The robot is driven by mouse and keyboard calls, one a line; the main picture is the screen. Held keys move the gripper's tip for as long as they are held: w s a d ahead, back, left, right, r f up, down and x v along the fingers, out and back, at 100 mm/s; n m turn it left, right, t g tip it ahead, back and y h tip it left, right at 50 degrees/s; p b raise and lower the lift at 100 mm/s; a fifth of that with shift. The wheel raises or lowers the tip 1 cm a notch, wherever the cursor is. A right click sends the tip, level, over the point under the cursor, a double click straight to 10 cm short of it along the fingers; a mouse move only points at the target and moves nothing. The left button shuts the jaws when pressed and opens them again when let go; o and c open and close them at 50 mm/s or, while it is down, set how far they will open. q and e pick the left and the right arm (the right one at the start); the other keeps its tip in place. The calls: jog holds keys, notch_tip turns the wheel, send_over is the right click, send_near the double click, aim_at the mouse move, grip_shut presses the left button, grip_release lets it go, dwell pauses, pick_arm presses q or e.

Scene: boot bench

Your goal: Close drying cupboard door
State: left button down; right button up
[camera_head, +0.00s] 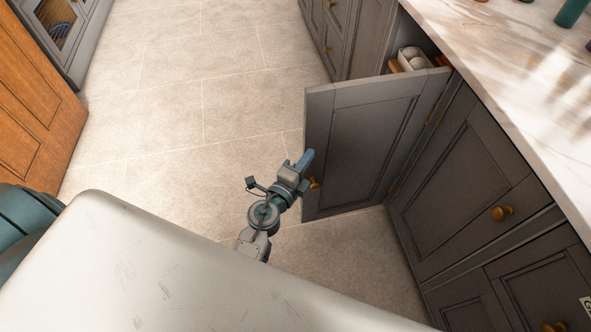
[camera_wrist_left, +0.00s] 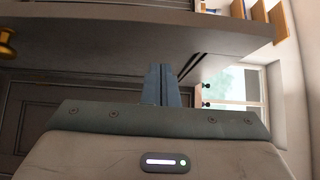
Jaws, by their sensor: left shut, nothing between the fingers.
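The grey panelled cupboard door (camera_head: 365,145) stands open, swung out over the floor from its hinges on the right. Its round brass knob (camera_head: 315,183) is near the free edge, on the face turned to me. My left gripper (camera_head: 306,160) is beside that free edge, just above the knob in the picture. Its blue fingers (camera_wrist_left: 162,85) are closed together with nothing between them. I cannot tell whether they touch the door. In the left wrist view a brass knob (camera_wrist_left: 8,42) shows on a dark panel at the far left. My right gripper is not in view.
Pale containers (camera_head: 412,60) stand in the open cupboard. Closed grey cupboards (camera_head: 470,180) run along the right under a marble worktop (camera_head: 500,70). A wooden door (camera_head: 35,110) is at the left. The tiled floor (camera_head: 200,90) between is clear.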

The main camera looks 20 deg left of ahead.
aim_at(311, 135)
pick_arm(q)
jog(key=shift+w+a, duration=0.4)
jog(key=shift+w, duration=0.25)
jog(key=shift+w+a, duration=0.35)
jog(key=shift+w, duration=0.35)
jog(key=shift+w+a, duration=0.4)
jog(key=shift+w, duration=0.25)
